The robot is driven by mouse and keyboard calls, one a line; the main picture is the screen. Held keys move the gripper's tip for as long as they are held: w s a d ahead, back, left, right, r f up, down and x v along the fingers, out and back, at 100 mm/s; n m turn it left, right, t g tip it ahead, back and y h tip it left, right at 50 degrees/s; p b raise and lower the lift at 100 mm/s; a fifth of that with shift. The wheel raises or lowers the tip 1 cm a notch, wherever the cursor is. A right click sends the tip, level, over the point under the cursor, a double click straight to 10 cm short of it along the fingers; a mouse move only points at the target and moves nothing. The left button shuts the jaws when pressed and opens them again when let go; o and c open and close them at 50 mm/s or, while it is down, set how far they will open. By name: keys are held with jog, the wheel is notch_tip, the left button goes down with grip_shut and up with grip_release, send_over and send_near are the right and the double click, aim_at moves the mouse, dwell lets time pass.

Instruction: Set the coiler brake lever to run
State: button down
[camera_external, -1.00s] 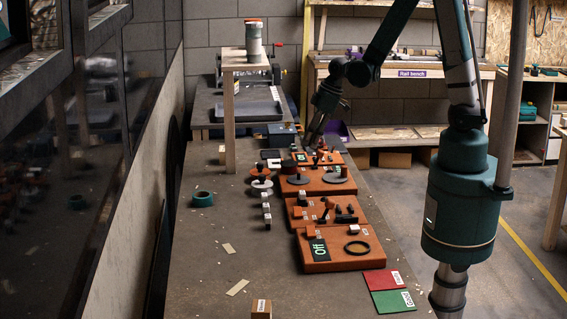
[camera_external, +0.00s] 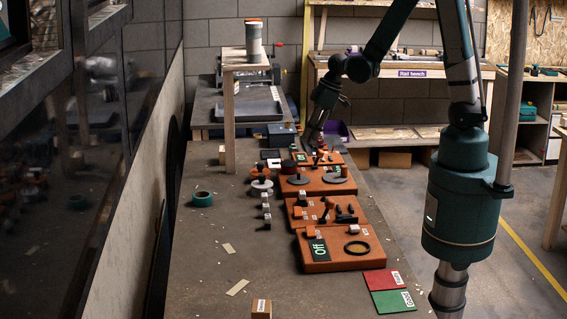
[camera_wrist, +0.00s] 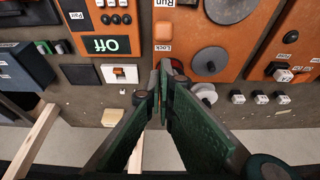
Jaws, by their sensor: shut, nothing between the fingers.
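My gripper (camera_wrist: 165,85) is shut and empty, with its green fingers meeting over an orange panel (camera_wrist: 184,28) in the wrist view. This panel carries small labels reading Run (camera_wrist: 187,3) and Lock (camera_wrist: 163,47), with a small orange block (camera_wrist: 163,31) by the Lock label. A dark red round part (camera_wrist: 177,66) shows just behind the fingertips and is partly hidden by them. I cannot tell whether it belongs to the coiler brake lever, or whether the fingers touch it. In the external view my gripper (camera_external: 315,138) is low over the far end of the row of orange panels.
Grey discs (camera_wrist: 210,61) stand on the panel right of the fingertips. A panel with a green Off sign (camera_wrist: 107,44) lies left. A white switch (camera_wrist: 119,74) and several small cubes sit on the bench. A wooden post (camera_external: 229,125) stands nearby.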

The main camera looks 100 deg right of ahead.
jog(key=w+r, duration=0.1)
jog(key=w, duration=0.2)
notch_tip(320, 180, up, 8)
send_over(318, 152)
jog(key=d, duration=0.2)
jog(key=shift+s+a+f+p, duration=0.1)
jog(key=shift+a+p, duration=0.05)
jog(key=shift+p, duration=0.3)
jog(key=shift+a, duration=0.1)
dwell(0.7)
jog(key=s+a+r+t+b, duration=0.1)
jog(key=s+a+r+b, duration=0.1)
jog(key=a, duration=0.8)
jog(key=s+a+r+t+b, duration=0.1)
jog(key=a+r, duration=0.3)
jog(key=a, duration=0.6)
jog(key=s+a+r+t+b, duration=0.1)
jog(key=s+a+r+b, duration=0.2)
jog(key=a, duration=0.7)
jog(key=shift+s, duration=0.25)
jog(key=shift+a, duration=0.1)
dwell(2.2)
